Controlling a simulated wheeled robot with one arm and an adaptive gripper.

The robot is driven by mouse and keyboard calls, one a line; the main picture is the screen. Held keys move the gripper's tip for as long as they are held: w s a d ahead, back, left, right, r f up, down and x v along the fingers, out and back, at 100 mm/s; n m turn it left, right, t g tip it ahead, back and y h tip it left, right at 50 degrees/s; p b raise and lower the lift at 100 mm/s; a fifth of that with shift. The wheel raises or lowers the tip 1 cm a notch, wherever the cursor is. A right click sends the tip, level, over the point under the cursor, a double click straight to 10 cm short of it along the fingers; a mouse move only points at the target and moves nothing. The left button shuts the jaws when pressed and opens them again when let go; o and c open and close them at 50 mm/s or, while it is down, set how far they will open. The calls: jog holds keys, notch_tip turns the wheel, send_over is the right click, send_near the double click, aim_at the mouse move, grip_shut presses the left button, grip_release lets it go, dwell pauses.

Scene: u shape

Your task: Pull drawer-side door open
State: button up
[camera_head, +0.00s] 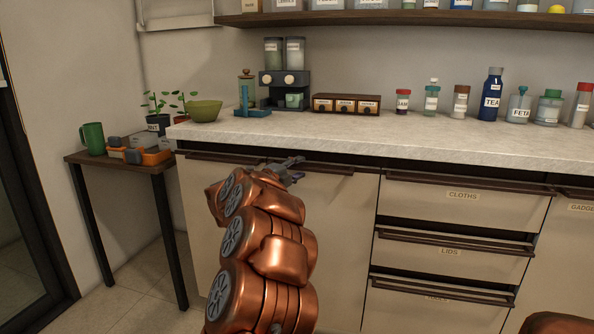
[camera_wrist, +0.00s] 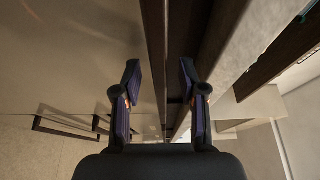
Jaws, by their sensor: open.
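The drawer-side door (camera_head: 345,235) is the wide cream panel left of the drawer stack, and it looks shut. Its dark handle bar (camera_head: 334,168) runs along the top edge below the counter; my arm hides part of the panel. My gripper (camera_head: 295,170) is at the handle's middle. In the wrist view my gripper (camera_wrist: 160,75) is open, its two dark fingers apart. The handle bar (camera_wrist: 155,45) passes through the gap between them in the picture, nearer the left finger. I cannot tell whether either finger touches it.
The drawers (camera_head: 450,253) with dark handles stand right of the door. The pale countertop (camera_head: 330,130) overhangs above and carries jars, a coffee machine (camera_head: 285,92) and a small drawer box (camera_head: 346,104). A small side table (camera_head: 120,160) stands at the left. Floor shows between it and the cabinet.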

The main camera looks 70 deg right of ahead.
grip_shut()
dwell(0.3)
dwell(0.4)
